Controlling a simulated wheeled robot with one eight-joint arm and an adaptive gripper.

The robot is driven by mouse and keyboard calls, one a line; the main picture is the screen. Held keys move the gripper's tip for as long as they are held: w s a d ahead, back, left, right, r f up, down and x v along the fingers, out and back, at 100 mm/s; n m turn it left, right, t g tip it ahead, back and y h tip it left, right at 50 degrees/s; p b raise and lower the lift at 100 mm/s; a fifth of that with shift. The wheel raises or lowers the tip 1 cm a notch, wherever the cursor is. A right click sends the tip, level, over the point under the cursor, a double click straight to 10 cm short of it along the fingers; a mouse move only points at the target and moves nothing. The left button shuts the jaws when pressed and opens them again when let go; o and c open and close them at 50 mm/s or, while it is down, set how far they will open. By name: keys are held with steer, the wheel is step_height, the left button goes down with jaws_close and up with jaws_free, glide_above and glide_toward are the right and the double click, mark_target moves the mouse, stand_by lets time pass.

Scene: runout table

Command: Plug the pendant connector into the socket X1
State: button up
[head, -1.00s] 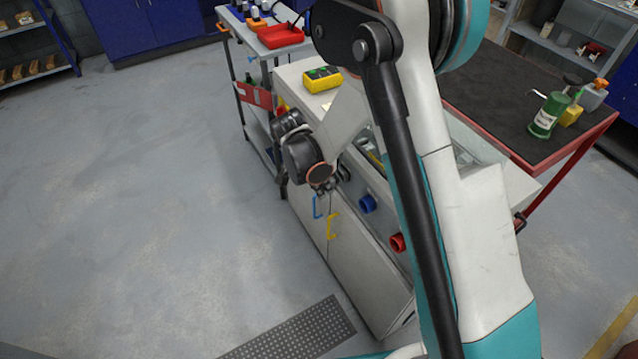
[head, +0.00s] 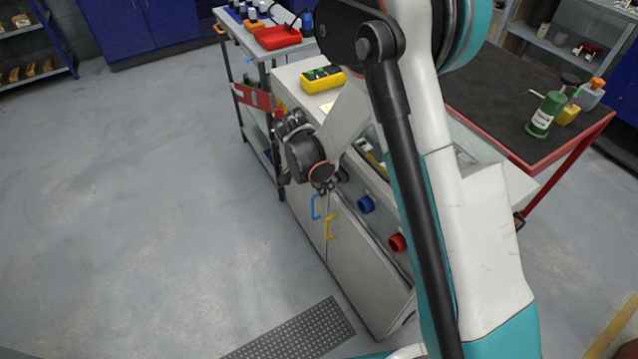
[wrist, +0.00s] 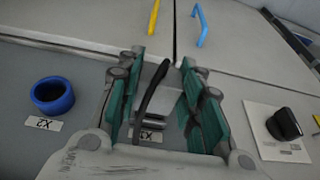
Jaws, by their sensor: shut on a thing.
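My gripper (wrist: 152,105) is shut on the pendant connector (wrist: 150,120), a grey body with a black curved lead, between the teal finger pads. The connector's front end is hard to make out. A label partly hidden behind it appears to read X1. Socket X1 itself is hidden behind the connector and fingers, so I cannot tell whether the two touch. In the head view my gripper (head: 328,184) is at the cabinet's front panel, left of the blue socket (head: 366,204), and its fingers are mostly hidden. The yellow pendant (head: 322,80) lies on the cabinet top.
The blue socket, labelled X2, also shows in the wrist view (wrist: 52,96), left of my fingers. A black knob (wrist: 284,124) is to their right. A red socket (head: 397,243) is further along the panel. Yellow (head: 331,227) and blue (head: 315,207) door handles stick out.

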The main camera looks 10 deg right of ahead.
steer(key=shift+w+d, duration=0.3)
steer(key=shift+d, duration=0.45)
steer(key=o, duration=1.1)
steer(key=shift+o, duration=0.2)
steer(key=v, duration=1.2)
